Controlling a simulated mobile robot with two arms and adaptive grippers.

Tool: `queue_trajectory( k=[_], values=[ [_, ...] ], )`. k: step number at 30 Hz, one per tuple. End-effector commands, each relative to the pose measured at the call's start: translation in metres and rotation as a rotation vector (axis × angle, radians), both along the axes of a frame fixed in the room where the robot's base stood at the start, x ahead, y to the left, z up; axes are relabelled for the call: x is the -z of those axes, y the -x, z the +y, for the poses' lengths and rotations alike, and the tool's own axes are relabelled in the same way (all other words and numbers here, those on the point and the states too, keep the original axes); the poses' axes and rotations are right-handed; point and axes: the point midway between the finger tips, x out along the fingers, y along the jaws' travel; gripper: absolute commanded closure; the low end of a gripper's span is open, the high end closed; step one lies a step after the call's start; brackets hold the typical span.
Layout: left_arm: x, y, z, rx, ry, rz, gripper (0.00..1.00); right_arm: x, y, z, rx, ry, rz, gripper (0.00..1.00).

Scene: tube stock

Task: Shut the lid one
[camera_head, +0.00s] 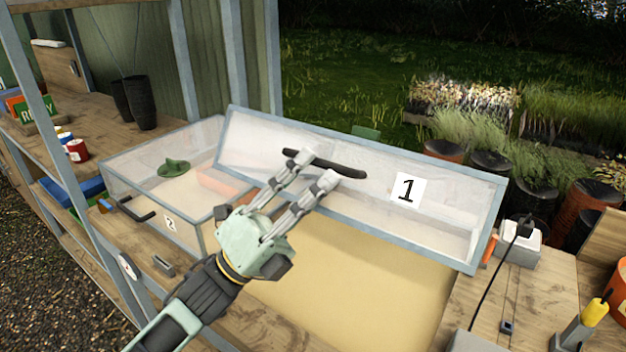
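Lid one (407,230) is a clear panel in a grey frame with a "1" label (408,189). It stands raised and tilted over the right-hand bin, whose sandy inside (350,275) shows below it. A dark bar handle (345,168) runs across the lid. My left gripper (316,168) is in front of the lid, with its two fingers spread apart and their tips at the handle's left part. Whether they touch the handle, I cannot tell. My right gripper is not in view.
A clear-sided bin labelled "2" (170,223) stands to the left, with a green object (174,168) at it. A socket box (519,243) with a black cable and a yellow-handled tool (594,311) are on the bench at right. A grey shelf post (75,190) stands at left.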

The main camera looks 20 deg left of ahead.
Motion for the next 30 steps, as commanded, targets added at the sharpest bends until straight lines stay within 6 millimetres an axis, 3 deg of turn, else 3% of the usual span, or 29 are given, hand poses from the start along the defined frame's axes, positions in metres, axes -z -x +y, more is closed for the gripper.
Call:
queue_trajectory(
  k=[11,30],
  values=[
    [0.000,0.003,0.003,-0.001,0.000,-0.006,0.71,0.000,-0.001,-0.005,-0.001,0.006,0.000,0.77],
    [0.070,0.055,0.061,0.000,0.001,-0.001,0.71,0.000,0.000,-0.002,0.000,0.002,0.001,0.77]
  ],
)
